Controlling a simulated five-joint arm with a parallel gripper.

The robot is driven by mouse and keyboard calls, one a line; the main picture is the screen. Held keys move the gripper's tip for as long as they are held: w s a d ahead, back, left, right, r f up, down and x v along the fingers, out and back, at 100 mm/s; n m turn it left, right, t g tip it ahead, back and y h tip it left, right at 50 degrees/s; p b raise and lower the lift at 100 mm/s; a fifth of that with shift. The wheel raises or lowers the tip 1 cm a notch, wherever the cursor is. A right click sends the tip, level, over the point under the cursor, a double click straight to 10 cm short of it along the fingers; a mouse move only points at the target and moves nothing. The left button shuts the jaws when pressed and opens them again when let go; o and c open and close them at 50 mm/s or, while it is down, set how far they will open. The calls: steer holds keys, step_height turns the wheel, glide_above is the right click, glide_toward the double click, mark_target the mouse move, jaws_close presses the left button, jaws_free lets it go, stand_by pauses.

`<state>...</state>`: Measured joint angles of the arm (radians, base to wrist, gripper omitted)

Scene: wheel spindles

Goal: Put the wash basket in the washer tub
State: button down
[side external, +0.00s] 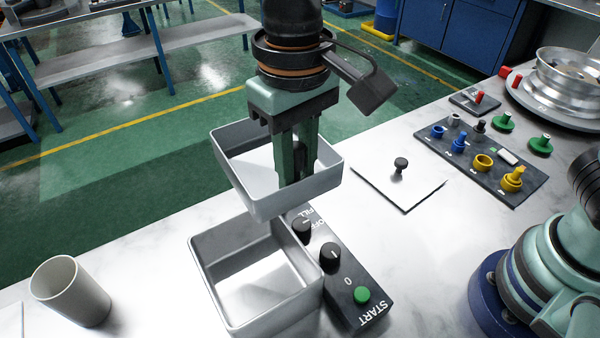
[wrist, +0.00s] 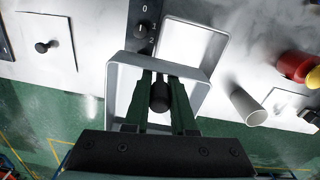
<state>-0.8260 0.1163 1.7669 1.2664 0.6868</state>
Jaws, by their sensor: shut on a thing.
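The wash basket (side external: 297,201) is a light grey square tray with a black knob in its middle. My gripper (side external: 296,175) is shut on that knob (wrist: 160,97) and holds the basket in the air. The washer tub (side external: 205,275) is an open, empty light grey box on the table, attached beside or next to a dark control panel (side external: 345,285). The basket hangs above and behind the tub in the side view, overlapping its far edge. In the wrist view the basket (wrist: 115,88) covers part of the tub (wrist: 216,42).
A grey cup (side external: 70,290) stands left of the tub. A white square lid with a black knob (side external: 401,165) lies right of the basket. A dark board (side external: 490,160) with coloured parts and a silver wheel (side external: 570,75) are farther right.

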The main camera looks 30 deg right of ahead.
mark_target(263, 213)
steer(key=s+a, duration=0.1)
steer(key=a, duration=0.1)
steer(key=s+a, duration=0.1)
steer(key=a, duration=0.1)
steer(key=s+a, duration=0.1)
steer(key=a, duration=0.1)
steer(key=shift+s, duration=0.2)
steer(key=shift+s+a+f, duration=0.15)
steer(key=shift+s+a, duration=0.05)
steer(key=shift+a, duration=0.1)
step_height(263, 213, down, 20)
steer(key=shift+r, duration=0.15)
steer(key=c, duration=0.7)
jaws_free()
steer(key=shift+c, duration=0.2)
